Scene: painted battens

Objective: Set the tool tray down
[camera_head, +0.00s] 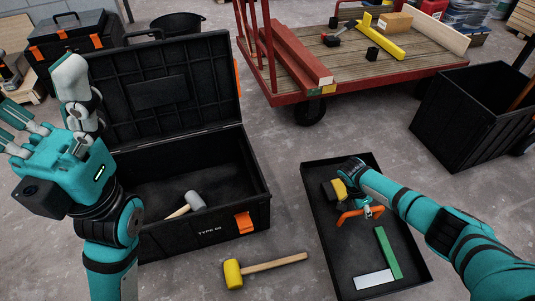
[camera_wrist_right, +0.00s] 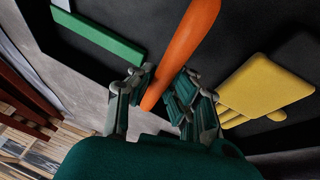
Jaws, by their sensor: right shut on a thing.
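The tool tray (camera_head: 345,262) is a long, shallow black tray in the right half of the head view, right of the open toolbox. It looks level; whether it touches the floor is hard to tell. My right gripper (camera_head: 368,211) is shut on its orange handle (camera_head: 348,217). In the right wrist view the handle (camera_wrist_right: 188,45) runs between the fingers of that gripper (camera_wrist_right: 160,92).
An open black toolbox (camera_head: 185,235) with a grey-headed mallet (camera_head: 195,200) inside stands left of the tray. A yellow mallet (camera_head: 233,273) lies on the floor between. A red-framed cart (camera_head: 380,80) stands behind, and a black bin (camera_head: 460,125) at right.

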